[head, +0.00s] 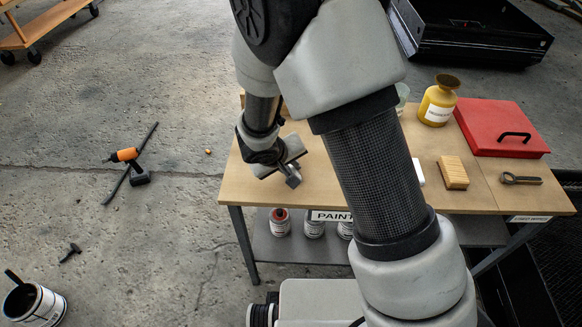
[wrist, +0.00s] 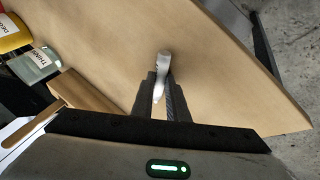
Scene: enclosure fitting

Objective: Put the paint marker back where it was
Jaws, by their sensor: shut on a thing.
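The paint marker (wrist: 163,62) shows in the wrist view as a pale, silvery-white rod between the two dark fingers. My gripper (wrist: 163,105) is shut on it, with its rounded end beyond the fingertips. In the head view my gripper (head: 292,177) is over the left part of the wooden table (head: 320,196). The marker cannot be made out in the head view. I cannot tell whether the marker touches the tabletop.
A yellow bottle (head: 437,103), red case (head: 500,128), brush or block (head: 453,172) and metal tool (head: 521,179) stand right of my arm. A thinner jar (wrist: 35,65) and wooden block (wrist: 88,97) show in the wrist view. Paint cans (head: 280,222) sit on the lower shelf.

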